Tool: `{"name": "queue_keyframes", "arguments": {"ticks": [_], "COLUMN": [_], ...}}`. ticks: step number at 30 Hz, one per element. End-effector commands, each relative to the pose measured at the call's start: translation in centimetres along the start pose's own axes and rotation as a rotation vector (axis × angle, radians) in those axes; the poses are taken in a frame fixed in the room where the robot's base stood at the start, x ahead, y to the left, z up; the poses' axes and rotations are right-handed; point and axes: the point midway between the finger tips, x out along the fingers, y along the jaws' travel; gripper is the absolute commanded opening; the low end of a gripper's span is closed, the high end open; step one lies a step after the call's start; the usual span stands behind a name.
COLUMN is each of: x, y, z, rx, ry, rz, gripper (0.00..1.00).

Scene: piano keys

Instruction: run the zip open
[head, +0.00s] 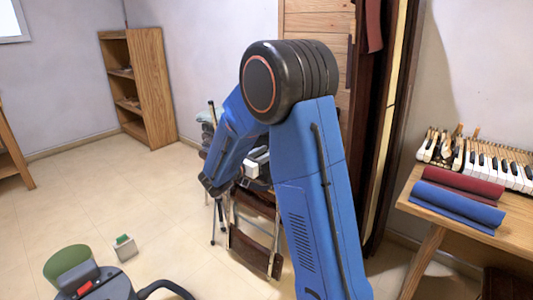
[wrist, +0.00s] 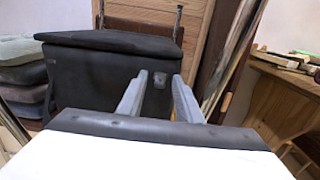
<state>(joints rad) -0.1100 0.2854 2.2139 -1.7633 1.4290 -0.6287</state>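A dark, box-shaped case with a flat top panel (wrist: 90,85) fills the middle of the wrist view. A small pale grey tab (wrist: 160,80) shows on its front face; I cannot tell whether it is the zip's pull. No line of zip teeth can be made out. My gripper (wrist: 160,76) points at the case, its two grey fingers apart, with the tab appearing between the tips. Contact with the tab cannot be told. In the head view my blue arm reaches down over folding chairs (head: 255,245) and hides most of this spot.
Stacked cushions (wrist: 20,75) stand left of the case. A wooden door (head: 318,60) is behind. A wooden bench (head: 410,205) at the right carries piano keys (head: 500,165), a red roll (head: 460,185) and a blue roll (head: 455,205). The floor at left is mostly clear.

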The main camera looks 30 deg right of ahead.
Motion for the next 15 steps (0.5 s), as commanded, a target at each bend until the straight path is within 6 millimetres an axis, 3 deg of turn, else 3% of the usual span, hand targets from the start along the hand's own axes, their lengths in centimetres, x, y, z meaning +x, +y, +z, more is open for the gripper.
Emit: {"name": "queue_keyframes", "arguments": {"ticks": [10,11,15], "x": [0.41,0.41,0.4], "y": [-0.01,-0.01,-0.01], "z": [0.0,0.0,0.0], "rx": [0.0,0.0,0.0], "ry": [0.0,0.0,0.0], "rz": [0.0,0.0,0.0], "gripper": [0.32,0.3,0.0]}}
